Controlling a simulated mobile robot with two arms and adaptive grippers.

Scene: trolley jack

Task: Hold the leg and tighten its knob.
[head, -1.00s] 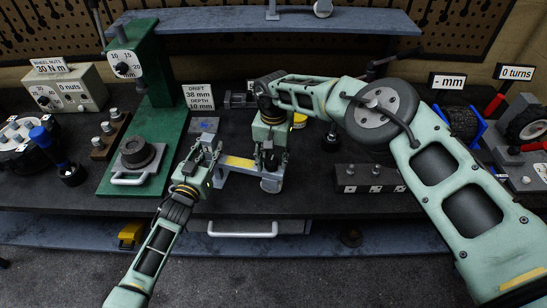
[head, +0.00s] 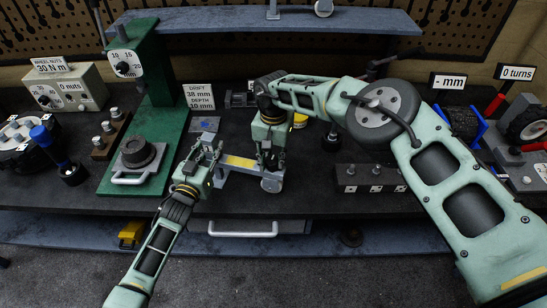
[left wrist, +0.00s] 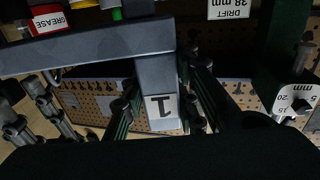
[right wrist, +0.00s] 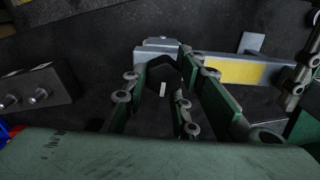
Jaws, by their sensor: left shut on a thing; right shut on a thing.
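The grey leg (left wrist: 160,78), with a white "1" label on its end, stands between the fingers of my left gripper (head: 213,153) in the left wrist view. My left gripper is shut on it. In the head view it is at the left end of the grey frame (head: 225,187) with a yellow strip. My right gripper (head: 271,163) is over the frame's right end, pointing down. The right wrist view shows its fingers shut around a dark knob (right wrist: 164,75) with a small white mark. The fingers hide part of the knob.
A green press (head: 155,120) stands to the left. A dark block with several pins (head: 368,178) lies to the right of the frame. A drawer handle (head: 243,234) is at the bench front. Wheel parts (head: 463,122) are at the far right.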

